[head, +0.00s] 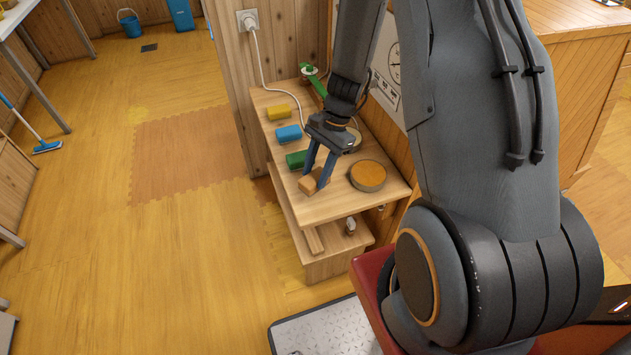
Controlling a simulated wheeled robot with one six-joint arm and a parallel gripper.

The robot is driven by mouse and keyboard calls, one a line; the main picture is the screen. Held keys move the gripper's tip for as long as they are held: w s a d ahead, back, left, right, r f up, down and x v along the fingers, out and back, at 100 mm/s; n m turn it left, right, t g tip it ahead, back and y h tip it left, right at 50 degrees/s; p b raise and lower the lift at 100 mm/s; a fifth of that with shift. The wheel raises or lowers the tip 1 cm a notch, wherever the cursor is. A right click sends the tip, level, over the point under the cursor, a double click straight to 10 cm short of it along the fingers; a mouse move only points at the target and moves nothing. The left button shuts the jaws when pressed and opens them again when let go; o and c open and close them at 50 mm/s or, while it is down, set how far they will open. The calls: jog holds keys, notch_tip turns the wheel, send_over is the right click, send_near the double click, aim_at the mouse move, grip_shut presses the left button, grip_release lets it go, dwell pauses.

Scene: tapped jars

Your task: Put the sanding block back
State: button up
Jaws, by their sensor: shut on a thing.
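The sanding block, a small tan-brown block (311,186), is between the blue fingers of my gripper (317,170). My gripper points down and is shut on it. The block is at the near left part of the wooden shelf top (334,202). I cannot tell whether it touches the surface or hangs just above it. A green block (296,159), a blue block (288,134) and a yellow block (278,112) lie in a row behind it along the left side.
A round orange-brown topped jar or tin (368,176) stands right of my gripper. Another round thing (353,139) is partly hidden behind the gripper. A green tool (314,79) lies at the back near a white cable (264,68). A lower shelf (335,262) juts out below.

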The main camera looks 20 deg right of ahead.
aim_at(319, 174)
jog(key=shift+f+p, duration=0.5)
jog(key=shift+f, duration=1.65)
jog(key=o, duration=0.9)
jog(key=shift+r, duration=0.1)
